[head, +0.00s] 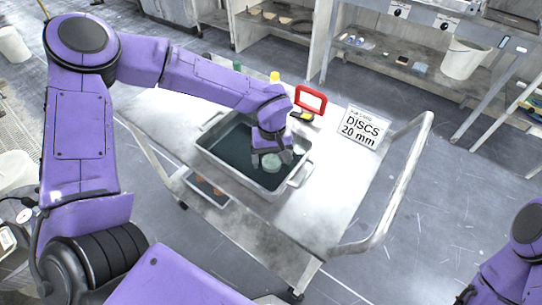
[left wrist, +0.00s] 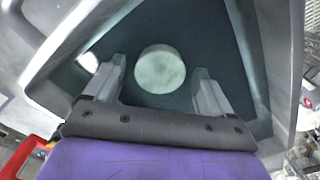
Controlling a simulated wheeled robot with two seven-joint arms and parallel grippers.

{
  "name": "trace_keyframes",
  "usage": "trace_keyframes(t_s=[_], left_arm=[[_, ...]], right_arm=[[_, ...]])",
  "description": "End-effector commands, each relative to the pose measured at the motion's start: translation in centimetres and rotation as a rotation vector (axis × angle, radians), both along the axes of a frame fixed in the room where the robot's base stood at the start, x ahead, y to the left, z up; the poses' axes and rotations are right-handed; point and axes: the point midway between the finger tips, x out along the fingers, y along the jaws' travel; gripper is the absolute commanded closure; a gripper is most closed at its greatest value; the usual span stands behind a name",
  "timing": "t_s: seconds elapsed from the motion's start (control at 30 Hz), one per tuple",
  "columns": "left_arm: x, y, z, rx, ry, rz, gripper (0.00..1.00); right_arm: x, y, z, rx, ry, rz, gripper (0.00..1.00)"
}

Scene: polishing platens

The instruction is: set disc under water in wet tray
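A pale green round disc (head: 271,162) lies in the metal wet tray (head: 213,147), in its dark water near the right end. In the left wrist view the disc (left wrist: 160,69) shows whole, ahead of and between my two fingertips, with dark water around it. My left gripper (head: 272,157) reaches down into the tray over the disc. In the left wrist view its fingers (left wrist: 157,85) are spread apart with a gap on each side of the disc. My right arm shows only at the lower right edge; its gripper is out of view.
The tray stands on a metal cart (head: 290,222) with a rail (head: 397,180) at right. The cart top right of the tray is clear.

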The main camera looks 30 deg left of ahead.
Motion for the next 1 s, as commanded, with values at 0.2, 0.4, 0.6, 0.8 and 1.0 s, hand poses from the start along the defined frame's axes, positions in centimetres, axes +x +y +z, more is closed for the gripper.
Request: trace_keyframes(t_s=[0.2, 0.4, 0.6, 0.8, 1.0], left_arm=[[0.0, 0.0, 0.0, -0.001, 0.001, 0.001, 0.16], [0.1, 0.0, 1.8, -0.001, -0.003, 0.002, 0.16], [0.1, 0.0, 7.0, -0.001, -0.003, 0.003, 0.16], [0.1, 0.0, 11.1, 0.000, -0.001, 0.003, 0.16], [0.0, 0.0, 12.4, -0.001, 0.001, 0.001, 0.16]], right_arm=[[0.0, 0.0, 0.0, 0.000, 0.000, 0.000, 0.57], [0.0, 0.0, 0.0, 0.000, 0.000, 0.000, 0.57], [0.0, 0.0, 0.1, 0.000, 0.000, 0.000, 0.57], [0.0, 0.0, 0.1, 0.000, 0.000, 0.000, 0.57], [0.0, 0.0, 0.1, 0.000, 0.000, 0.000, 0.57]])
